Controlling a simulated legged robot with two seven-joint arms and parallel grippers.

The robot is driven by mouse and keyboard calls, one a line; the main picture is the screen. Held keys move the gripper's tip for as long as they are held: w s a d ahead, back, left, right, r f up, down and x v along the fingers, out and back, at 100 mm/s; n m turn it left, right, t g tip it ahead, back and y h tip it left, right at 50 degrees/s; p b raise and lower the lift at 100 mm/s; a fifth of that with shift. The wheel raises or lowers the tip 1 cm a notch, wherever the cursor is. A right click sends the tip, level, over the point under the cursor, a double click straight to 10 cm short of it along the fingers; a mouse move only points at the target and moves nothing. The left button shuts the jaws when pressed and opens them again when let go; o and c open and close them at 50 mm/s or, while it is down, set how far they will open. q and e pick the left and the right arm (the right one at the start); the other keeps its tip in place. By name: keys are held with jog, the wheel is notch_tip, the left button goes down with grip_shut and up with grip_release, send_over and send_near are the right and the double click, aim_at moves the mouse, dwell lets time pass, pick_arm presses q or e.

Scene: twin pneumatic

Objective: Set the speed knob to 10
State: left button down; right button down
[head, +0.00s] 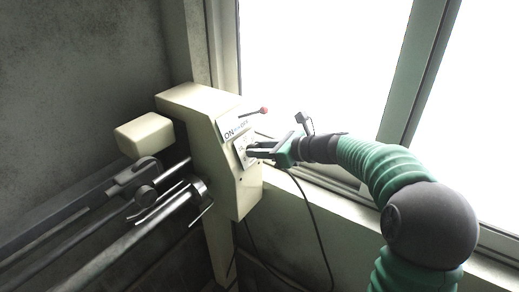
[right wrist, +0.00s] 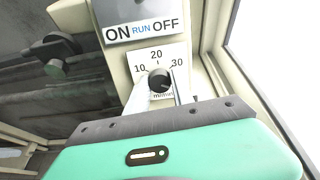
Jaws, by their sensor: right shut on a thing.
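The speed knob (right wrist: 159,82) is a small dark round knob on a white dial plate (right wrist: 172,54) marked 10, 20 and 30. The 10 is at the left, the 20 at the top and the 30 at the right. My right gripper (right wrist: 160,88) is shut on the knob, with one finger on each side. The knob's pointer is too small to read surely. In the head view my right gripper (head: 254,151) reaches the dial plate (head: 240,150) from the right and hides the knob. My left gripper is not in view.
The cream machine housing (head: 205,130) carries an ON RUN OFF plate (head: 237,131) above the dial, with a red-tipped lever (head: 264,110). Metal rods (head: 150,232) run out to the left. A window frame (head: 410,85) and a hanging black cable (head: 322,235) are at the right.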

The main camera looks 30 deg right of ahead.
jog(key=shift+f, duration=0.15)
jog(key=n+b, duration=0.6)
jog(key=n, duration=0.1)
jog(key=n+b, duration=1.4)
jog(key=n, duration=0.1)
jog(key=shift+d+f, duration=0.1)
jog(key=shift+f, duration=0.15)
jog(key=n+b, duration=0.2)
jog(key=n, duration=0.2)
jog(key=shift+n+b, duration=0.3)
jog(key=shift+b, duration=0.05)
jog(key=n+b, duration=0.2)
jog(key=n, duration=0.3)
jog(key=shift+r, duration=0.15)
jog(key=shift+n+b, duration=0.65)
jog(key=shift+n, duration=1.35)
jog(key=shift+r, duration=0.1)
